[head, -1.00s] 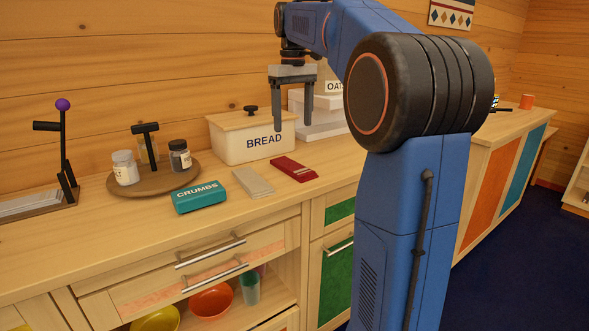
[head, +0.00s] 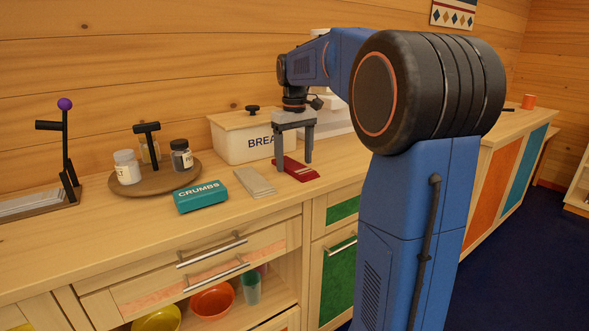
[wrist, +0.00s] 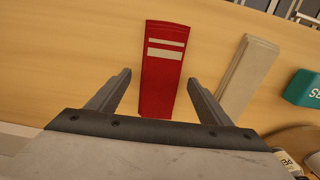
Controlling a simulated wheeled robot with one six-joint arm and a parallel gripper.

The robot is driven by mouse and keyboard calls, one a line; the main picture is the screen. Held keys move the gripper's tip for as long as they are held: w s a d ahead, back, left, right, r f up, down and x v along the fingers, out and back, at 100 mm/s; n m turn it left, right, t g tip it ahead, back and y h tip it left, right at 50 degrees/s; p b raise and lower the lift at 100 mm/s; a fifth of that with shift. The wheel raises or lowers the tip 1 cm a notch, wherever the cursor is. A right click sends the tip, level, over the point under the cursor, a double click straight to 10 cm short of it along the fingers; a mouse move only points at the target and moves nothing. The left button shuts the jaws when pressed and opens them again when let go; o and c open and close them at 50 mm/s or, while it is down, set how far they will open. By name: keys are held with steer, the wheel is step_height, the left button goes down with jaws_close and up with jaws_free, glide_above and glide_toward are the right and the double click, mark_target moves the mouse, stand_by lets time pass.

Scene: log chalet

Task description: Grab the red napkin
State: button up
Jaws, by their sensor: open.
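The red napkin (head: 301,172) lies folded flat on the wooden counter, in front of the bread box. In the wrist view the red napkin (wrist: 162,72) has two pale stripes and stretches away between and beyond the fingers. My gripper (head: 294,168) is open and points down over the napkin. In the wrist view my gripper (wrist: 158,80) has one finger on each side of the napkin, with nothing held. The fingertips look close to counter height, but I cannot tell whether they touch it.
A grey-beige folded napkin (head: 255,182) lies just left of the red one, close to one finger. A teal crumbs box (head: 201,197) is farther left. The bread box (head: 240,140) stands behind. A round wooden tray (head: 153,187) carries jars.

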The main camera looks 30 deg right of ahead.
steer(key=shift+f, duration=0.35)
steer(key=shift+c, duration=0.3)
steer(key=c, duration=1.1)
steer(key=shift+o, duration=0.2)
steer(key=shift+r, duration=0.15)
